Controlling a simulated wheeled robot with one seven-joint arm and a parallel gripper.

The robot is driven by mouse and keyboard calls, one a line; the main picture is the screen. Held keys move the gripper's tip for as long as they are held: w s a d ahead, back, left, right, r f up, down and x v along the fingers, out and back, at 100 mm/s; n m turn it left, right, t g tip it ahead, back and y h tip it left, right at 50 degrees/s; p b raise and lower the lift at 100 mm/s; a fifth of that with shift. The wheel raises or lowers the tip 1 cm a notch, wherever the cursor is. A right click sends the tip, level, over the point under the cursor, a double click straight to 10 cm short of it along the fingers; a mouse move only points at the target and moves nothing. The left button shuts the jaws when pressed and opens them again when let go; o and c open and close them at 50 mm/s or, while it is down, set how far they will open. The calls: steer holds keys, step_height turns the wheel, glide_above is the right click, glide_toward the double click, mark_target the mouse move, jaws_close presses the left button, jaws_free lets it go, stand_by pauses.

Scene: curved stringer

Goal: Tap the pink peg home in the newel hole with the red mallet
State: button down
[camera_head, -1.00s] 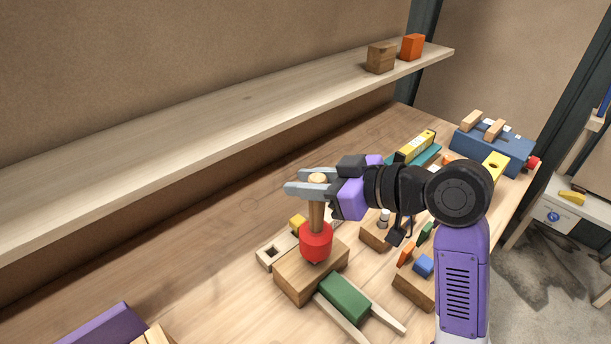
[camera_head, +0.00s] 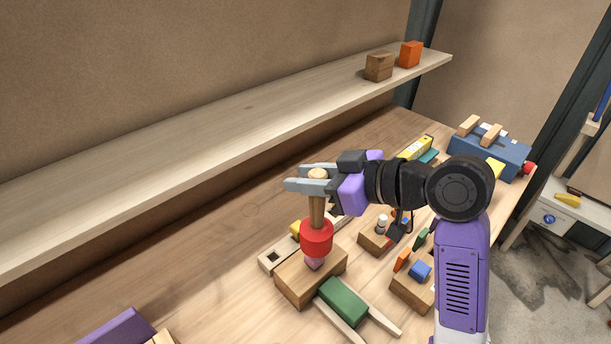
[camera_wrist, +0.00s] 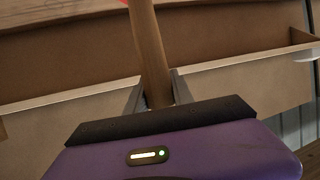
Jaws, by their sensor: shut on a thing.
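My gripper (camera_head: 312,183) is shut on the wooden handle of the red mallet (camera_head: 316,237), which hangs upright with its head down. In the wrist view the mallet handle (camera_wrist: 150,55) runs up between the fingers. The pink peg (camera_head: 314,264) shows just below the mallet head, in the top of a brown wooden block (camera_head: 300,284). The head hides the peg's upper part, and I cannot tell whether the two touch. The hole around the peg is not visible.
A green block with pale rails (camera_head: 343,300) lies right of the brown block. A pale piece with a square hole (camera_head: 273,258) lies behind it. Small coloured parts crowd the bench under my arm. A long shelf (camera_head: 240,115) runs along the wall. The bench at left is mostly clear.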

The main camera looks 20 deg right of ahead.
step_height(320, 180, down, 6)
steer(key=b, duration=0.4)
steer(key=shift+r+p, duration=0.6)
steer(key=shift+r, duration=0.1)
step_height(320, 180, up, 4)
steer(key=p, duration=0.4)
steer(key=shift+r, duration=0.25)
step_height(320, 180, up, 4)
steer(key=p, duration=0.3)
steer(key=shift+s, duration=0.1)
